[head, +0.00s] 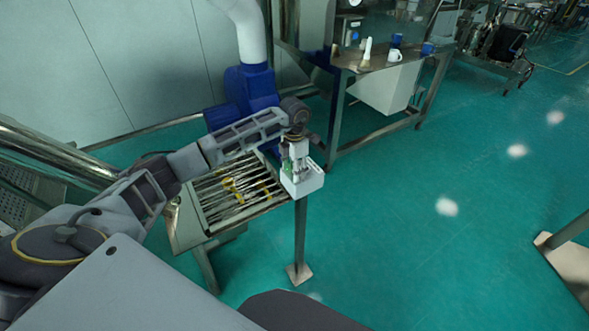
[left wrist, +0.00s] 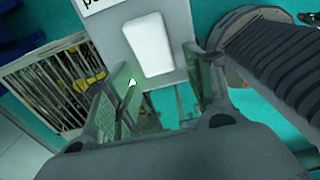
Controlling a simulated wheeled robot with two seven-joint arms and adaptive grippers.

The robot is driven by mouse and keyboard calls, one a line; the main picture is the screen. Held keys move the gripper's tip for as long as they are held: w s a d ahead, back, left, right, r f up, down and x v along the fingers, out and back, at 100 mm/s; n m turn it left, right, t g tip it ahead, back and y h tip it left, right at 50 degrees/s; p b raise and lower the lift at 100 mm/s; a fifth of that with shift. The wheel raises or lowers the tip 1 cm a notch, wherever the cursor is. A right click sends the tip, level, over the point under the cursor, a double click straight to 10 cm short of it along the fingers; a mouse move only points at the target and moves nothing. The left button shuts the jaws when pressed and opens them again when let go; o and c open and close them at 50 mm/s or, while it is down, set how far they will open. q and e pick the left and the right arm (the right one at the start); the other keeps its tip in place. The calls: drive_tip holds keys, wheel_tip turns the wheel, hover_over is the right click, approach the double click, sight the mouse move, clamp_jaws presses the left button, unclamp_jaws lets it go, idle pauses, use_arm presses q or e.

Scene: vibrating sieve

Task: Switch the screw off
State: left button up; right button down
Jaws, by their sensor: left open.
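A pale grey switch box (head: 305,184) stands on a metal post beside the slatted trough. In the left wrist view the box (left wrist: 180,14) carries a white rounded rectangular switch plate (left wrist: 148,45) and a partly cut-off printed label (left wrist: 98,4). My left gripper (head: 296,160) is at the box, pointing down at it and covering part of its face. My right gripper is out of view.
The metal trough (head: 180,226) with bars and yellow parts lies left of the box. A blue machine (head: 250,88) stands behind it. A metal table (head: 420,58) with mugs (head: 395,55) is at the back.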

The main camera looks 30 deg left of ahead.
use_arm(q)
drive_tip(key=shift+f, duration=0.3)
drive_tip(key=c, duration=1)
drive_tip(key=shift+w+d+r+g+y, duration=0.2)
drive_tip(key=shift+g+y, duration=0.35)
drive_tip(key=shift+g, duration=0.45)
drive_tip(key=shift+w+d+r+g+y, duration=0.1)
drive_tip(key=shift+w+r+g+y, duration=0.15)
drive_tip(key=shift+g+y, duration=0.55)
drive_tip(key=shift+h, duration=0.25)
drive_tip(key=o, duration=1)
drive_tip(key=shift+r, duration=0.15)
